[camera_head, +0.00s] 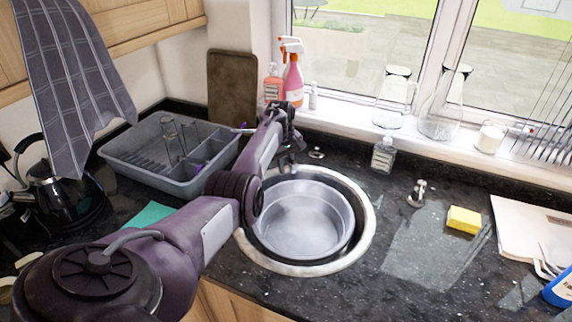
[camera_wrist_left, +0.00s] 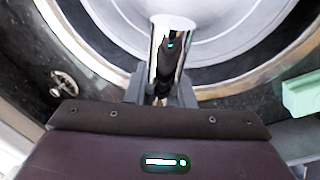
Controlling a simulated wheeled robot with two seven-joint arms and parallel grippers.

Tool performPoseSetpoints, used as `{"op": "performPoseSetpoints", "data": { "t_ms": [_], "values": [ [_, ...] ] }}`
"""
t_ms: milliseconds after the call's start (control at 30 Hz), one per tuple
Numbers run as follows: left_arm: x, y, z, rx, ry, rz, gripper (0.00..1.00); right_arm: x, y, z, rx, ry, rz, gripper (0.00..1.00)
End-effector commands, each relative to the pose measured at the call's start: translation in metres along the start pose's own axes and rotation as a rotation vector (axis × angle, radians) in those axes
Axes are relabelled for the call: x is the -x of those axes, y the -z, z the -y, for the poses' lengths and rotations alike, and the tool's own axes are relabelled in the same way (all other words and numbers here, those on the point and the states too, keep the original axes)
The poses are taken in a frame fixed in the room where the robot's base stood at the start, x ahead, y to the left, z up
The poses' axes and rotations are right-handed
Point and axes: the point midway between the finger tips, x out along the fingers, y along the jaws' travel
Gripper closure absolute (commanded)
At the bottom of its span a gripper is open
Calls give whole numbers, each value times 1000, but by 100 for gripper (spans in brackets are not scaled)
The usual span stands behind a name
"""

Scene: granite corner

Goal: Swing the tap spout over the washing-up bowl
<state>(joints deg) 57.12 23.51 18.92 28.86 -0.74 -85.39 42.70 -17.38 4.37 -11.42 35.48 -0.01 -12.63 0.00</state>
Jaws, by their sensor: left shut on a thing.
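The washing-up bowl (camera_head: 300,232) is a round metal bowl set in the round sink; its inside is empty. Its pale curve also shows at the top of the left wrist view (camera_wrist_left: 240,40). My left arm crosses the head view to my left gripper (camera_head: 286,140) behind the bowl's back rim. In the left wrist view my gripper (camera_wrist_left: 161,88) is shut on the chrome tap spout (camera_wrist_left: 158,48). The spout's wide end overlaps the bowl in that view. The arm and gripper hide most of the tap in the head view. My right gripper is out of view.
A grey dish rack (camera_head: 160,165) stands left of the sink, a black kettle (camera_head: 60,200) farther left. Spray bottles (camera_head: 292,80) and jars line the windowsill behind. A soap bottle (camera_head: 383,155) and yellow sponge (camera_head: 464,220) sit right. Counter right of the bowl is mostly clear.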

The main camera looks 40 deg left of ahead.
Motion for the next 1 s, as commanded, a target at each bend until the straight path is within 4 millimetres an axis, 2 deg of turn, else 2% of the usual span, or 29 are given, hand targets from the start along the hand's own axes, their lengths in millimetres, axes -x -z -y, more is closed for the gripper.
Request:
{"op": "performPoseSetpoints", "data": {
  "t_ms": [500, 533, 700, 1000],
  "values": [
    [2, 1, 0, -22, -2, 1, 100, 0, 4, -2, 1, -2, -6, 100],
    [2, 1, 0, -22, -2, 1, 77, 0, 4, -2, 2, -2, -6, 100],
    [1, 1, 0, -22, -2, 1, 57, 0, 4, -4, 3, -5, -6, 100],
    [3, 1, 0, -22, -1, 1, 57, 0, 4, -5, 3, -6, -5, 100]
  ]
}}
